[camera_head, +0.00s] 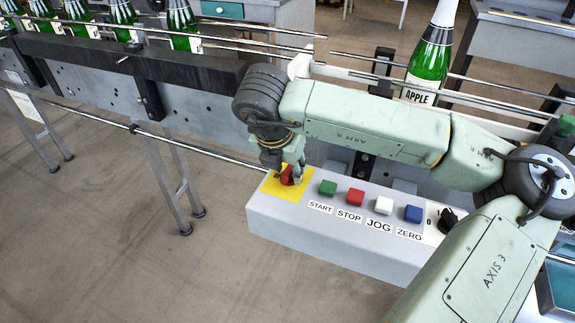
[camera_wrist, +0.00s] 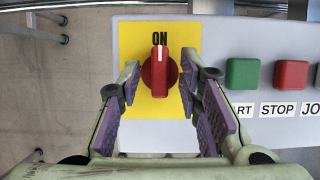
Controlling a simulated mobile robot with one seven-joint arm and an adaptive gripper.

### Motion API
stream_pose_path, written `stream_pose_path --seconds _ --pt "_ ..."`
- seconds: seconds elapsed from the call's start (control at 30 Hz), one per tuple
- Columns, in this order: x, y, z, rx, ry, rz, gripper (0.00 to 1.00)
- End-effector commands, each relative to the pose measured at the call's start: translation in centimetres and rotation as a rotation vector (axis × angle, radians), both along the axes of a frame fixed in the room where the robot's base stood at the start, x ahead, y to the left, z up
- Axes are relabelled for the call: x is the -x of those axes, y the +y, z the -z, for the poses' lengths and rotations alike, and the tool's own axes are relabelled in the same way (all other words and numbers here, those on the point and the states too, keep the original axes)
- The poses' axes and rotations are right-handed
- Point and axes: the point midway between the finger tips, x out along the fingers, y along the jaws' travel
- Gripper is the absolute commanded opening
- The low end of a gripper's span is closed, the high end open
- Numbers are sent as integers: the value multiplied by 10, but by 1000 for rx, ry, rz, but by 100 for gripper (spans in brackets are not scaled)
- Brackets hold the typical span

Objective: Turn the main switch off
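The main switch is a red rotary knob (camera_wrist: 159,72) on a yellow plate (camera_wrist: 140,30) at the left end of the control box; it also shows in the head view (camera_head: 287,178), partly covered by my gripper (camera_head: 284,163). Its white pointer mark faces up to the word ON. In the wrist view my gripper (camera_wrist: 160,85) is open, with one purple-padded finger on each side of the knob. Gaps show between the fingers and the knob. The word OFF is not visible.
Green START (camera_head: 327,188), red STOP (camera_head: 355,197), white JOG (camera_head: 383,204) and blue ZERO (camera_head: 413,213) buttons sit right of the switch, then a black selector (camera_head: 448,219). Behind runs a conveyor with rails (camera_head: 240,47) and green bottles (camera_head: 430,58). Floor at front left is clear.

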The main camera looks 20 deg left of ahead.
Motion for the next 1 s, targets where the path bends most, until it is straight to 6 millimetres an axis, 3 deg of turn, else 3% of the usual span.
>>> stream_pose_path --seconds 0.43,1.0 --pt "0 0 0 0 0 0 1" --pt "0 -1 5 -1 -2 -47 0"
